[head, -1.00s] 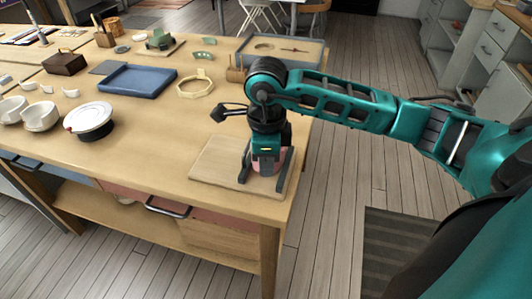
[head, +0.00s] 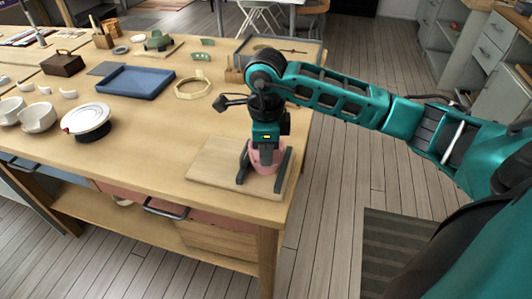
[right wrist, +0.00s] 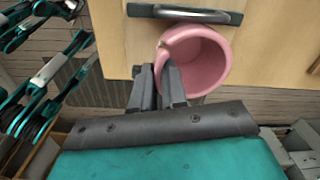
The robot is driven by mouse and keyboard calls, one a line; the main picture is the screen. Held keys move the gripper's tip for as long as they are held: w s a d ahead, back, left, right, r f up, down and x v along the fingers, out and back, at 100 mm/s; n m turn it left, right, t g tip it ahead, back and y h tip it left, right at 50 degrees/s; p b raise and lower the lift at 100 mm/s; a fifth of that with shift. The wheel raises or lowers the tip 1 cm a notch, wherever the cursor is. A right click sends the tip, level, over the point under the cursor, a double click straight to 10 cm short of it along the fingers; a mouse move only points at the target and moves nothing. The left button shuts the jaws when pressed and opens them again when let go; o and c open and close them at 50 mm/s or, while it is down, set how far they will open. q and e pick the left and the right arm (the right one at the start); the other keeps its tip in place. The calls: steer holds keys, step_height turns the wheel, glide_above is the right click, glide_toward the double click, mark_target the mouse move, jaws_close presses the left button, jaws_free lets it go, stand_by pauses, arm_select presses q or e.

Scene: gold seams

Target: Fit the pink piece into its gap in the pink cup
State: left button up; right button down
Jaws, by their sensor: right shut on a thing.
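The pink cup (head: 266,168) stands upright on a wooden board (head: 215,166) at the near right corner of the table, between two dark upright bars. In the right wrist view I look into the open pink cup (right wrist: 208,58); its rim looks uneven at the left. My right gripper (head: 265,147) is over the cup, pointing down. Its fingertips (right wrist: 160,72) are close together at the left side of the rim, shut on the pink piece, which is mostly hidden between them. I cannot tell whether the piece is seated in the gap. My left gripper is out of view.
White cups (head: 38,119) stand farther left. A green cup (head: 158,42) is at the back. The table front left of the board is clear.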

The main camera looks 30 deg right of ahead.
stand_by(1.2)
steer(key=shift+b, duration=0.55)
stand_by(1.0)
steer(key=shift+f+b, duration=0.4)
stand_by(0.7)
steer(key=shift+b, duration=0.3)
stand_by(0.9)
steer(key=shift+f, duration=0.2)
steer(key=shift+f+b, duration=0.1)
steer(key=shift+b, duration=0.3)
stand_by(0.9)
